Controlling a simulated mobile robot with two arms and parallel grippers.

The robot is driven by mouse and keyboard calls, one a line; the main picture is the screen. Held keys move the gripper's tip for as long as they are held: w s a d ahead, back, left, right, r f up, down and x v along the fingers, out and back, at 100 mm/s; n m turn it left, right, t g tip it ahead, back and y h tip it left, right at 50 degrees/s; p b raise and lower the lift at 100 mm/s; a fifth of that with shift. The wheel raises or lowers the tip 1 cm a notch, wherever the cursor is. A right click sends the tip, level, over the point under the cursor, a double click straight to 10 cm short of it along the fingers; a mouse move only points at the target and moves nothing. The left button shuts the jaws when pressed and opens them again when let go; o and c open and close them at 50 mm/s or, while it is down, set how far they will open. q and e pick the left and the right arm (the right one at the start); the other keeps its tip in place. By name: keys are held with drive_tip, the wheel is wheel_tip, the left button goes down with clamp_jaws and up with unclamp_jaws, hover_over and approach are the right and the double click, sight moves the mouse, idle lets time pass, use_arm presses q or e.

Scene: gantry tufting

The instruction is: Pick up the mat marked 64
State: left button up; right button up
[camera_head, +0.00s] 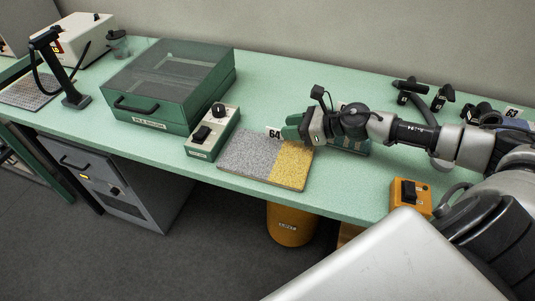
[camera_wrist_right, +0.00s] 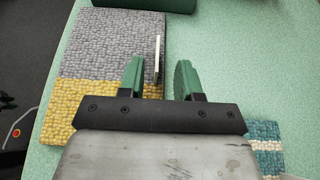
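The mat marked 64 (camera_head: 247,154) lies flat on the green bench, its left part grey and its right part yellow. A white tag reading 64 (camera_head: 274,132) stands upright at its back edge. In the right wrist view the mat (camera_wrist_right: 118,42) is at left and the tag (camera_wrist_right: 158,52) shows almost edge-on. My right gripper (camera_head: 289,130) is by the mat's back right side. In the wrist view its green fingers (camera_wrist_right: 160,78) are apart, one over the mat and one beyond its edge, nothing gripped. Finger height above the mat is unclear. My left gripper is out of view.
A control box (camera_head: 212,133) stands left of the mat, with a green lidded case (camera_head: 168,80) behind it. An orange switch box (camera_head: 410,195) sits at the bench's front right. A blue-and-white mat (camera_wrist_right: 266,146) lies near the gripper. Clamps (camera_head: 408,90) lie behind.

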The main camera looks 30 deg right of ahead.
sight(275, 130)
drive_tip(key=p+x, duration=0.2)
drive_tip(key=x, duration=0.2)
drive_tip(key=shift+w+a+f, duration=0.1)
drive_tip(key=shift+a+f, duration=0.05)
drive_tip(key=shift+a, duration=0.05)
drive_tip(key=shift+w+a+f, duration=0.15)
drive_tip(key=shift+f, duration=0.05)
clamp_jaws()
